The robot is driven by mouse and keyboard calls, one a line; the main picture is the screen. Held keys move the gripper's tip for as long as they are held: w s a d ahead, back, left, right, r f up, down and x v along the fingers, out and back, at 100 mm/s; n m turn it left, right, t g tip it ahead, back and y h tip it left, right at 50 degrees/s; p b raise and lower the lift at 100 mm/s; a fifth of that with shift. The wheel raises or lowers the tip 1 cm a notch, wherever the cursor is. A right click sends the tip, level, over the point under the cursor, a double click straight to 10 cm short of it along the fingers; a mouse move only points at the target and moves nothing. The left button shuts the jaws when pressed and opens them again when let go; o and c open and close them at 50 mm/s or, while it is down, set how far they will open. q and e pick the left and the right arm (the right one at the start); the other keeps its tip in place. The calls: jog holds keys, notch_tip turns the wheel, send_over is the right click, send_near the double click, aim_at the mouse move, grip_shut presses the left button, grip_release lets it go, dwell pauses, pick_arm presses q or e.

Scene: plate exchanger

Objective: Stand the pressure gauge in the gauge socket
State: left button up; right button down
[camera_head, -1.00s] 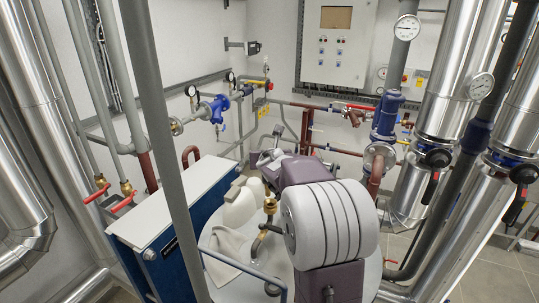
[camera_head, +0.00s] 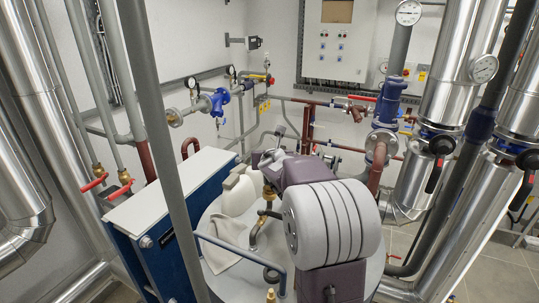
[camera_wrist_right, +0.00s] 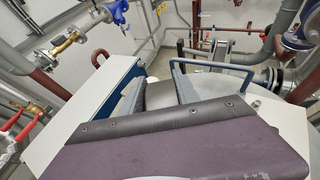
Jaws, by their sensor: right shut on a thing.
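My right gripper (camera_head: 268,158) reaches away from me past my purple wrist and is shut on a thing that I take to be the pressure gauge. In the head view a small grey round part (camera_head: 280,131) shows above the fingers, too small to read. In the right wrist view a dark grey-brown surface (camera_wrist_right: 160,95) shows between the two fingers; the purple wrist cover hides the lower part. A brass fitting (camera_head: 268,192) stands near my gripper over the round pale top; I cannot tell whether it is the gauge socket. My left gripper is not in view.
A blue cabinet with a white top (camera_head: 165,195) stands left of the round pale top (camera_head: 215,262). A white jug (camera_head: 238,195), a cloth (camera_head: 228,238) and a blue rail (camera_head: 240,255) are close by. A grey pole (camera_head: 165,140) crosses the left foreground.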

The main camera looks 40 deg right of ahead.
dwell(0.3)
jog(key=c, duration=0.8)
grip_release()
jog(key=shift+s+a, duration=0.1)
jog(key=p+v, duration=0.2)
jog(key=v, duration=0.7)
